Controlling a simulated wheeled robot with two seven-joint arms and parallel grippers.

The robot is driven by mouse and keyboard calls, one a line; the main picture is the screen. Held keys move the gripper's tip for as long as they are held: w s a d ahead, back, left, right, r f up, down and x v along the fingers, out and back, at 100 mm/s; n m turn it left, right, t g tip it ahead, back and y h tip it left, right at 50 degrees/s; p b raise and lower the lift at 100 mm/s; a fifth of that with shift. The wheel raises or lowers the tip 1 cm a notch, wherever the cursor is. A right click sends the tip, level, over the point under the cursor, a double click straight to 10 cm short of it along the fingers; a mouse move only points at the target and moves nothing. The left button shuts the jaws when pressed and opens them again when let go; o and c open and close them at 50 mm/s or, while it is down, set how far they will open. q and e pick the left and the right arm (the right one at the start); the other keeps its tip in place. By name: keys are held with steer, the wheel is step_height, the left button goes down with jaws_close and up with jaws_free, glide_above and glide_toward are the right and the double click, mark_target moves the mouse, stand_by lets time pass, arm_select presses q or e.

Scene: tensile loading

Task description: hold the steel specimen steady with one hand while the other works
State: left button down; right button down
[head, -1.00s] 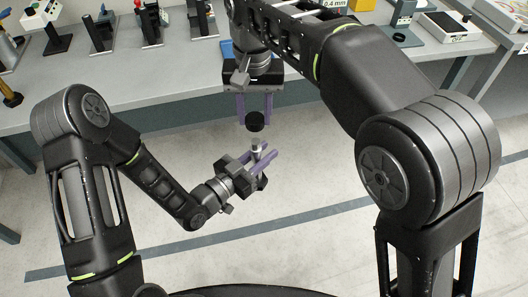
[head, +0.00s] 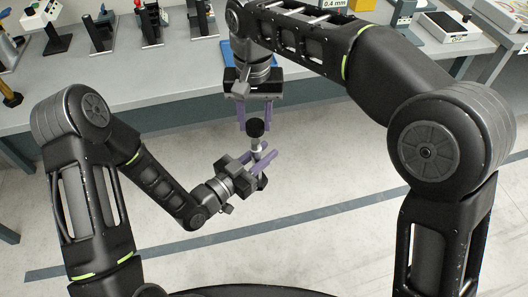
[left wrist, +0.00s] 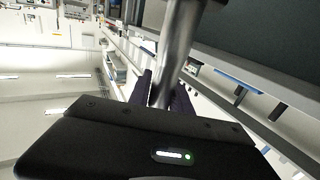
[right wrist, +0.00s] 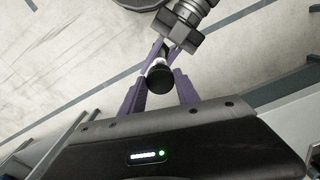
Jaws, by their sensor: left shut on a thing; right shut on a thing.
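The steel specimen (head: 256,148) is a bright metal rod, upright in the jaws of my left gripper (head: 264,160). In the left wrist view the rod (left wrist: 178,45) stands large between the purple fingers. My right gripper (head: 256,122) points down from above, shut on a round black piece (head: 256,129). The black piece sits directly over the specimen's top; I cannot tell whether they touch. The right wrist view shows the black piece (right wrist: 160,78) between the purple fingertips, with the left gripper (right wrist: 172,42) behind it. The specimen's lower end is mostly hidden by the left fingers.
A grey bench (head: 150,88) runs across the back, with several instruments and stands along it. A blue mat (head: 226,50) lies partly behind my right wrist. Both grippers are in front of the bench, over open floor (head: 330,220).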

mark_target(255, 142)
steer(key=shift+f, duration=1)
steer(key=shift+s, duration=0.1)
stand_by(0.3)
steer(key=shift+f, duration=0.85)
steer(key=shift+f, duration=0.6)
stand_by(0.4)
